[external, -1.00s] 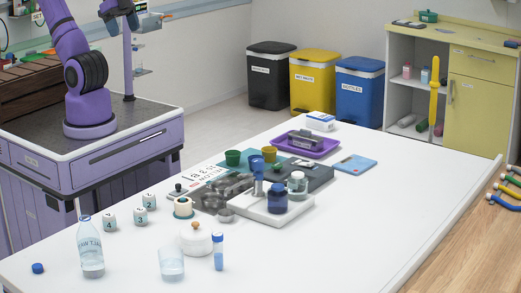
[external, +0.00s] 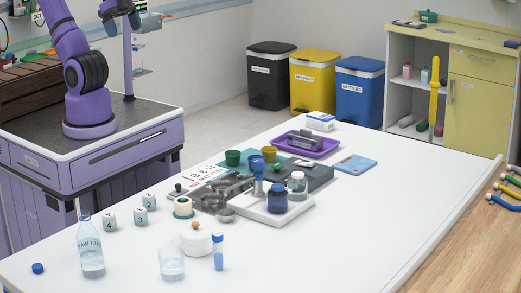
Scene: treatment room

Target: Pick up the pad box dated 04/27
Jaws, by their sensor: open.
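A small white and blue box (external: 320,121) sits at the far end of the white table (external: 350,215), just behind a purple tray (external: 296,145). It could be a pad box, but its print is too small to read, so I cannot tell a 04/27 date. My purple arm rises from its base at the left and leaves the picture at the top.
On the table are a glass bottle (external: 90,247), a beaker (external: 171,263), a lidded white pot (external: 196,240), a blue jar (external: 277,198) and a light blue flat case (external: 355,164). The table's right side is clear. Three bins stand behind it.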

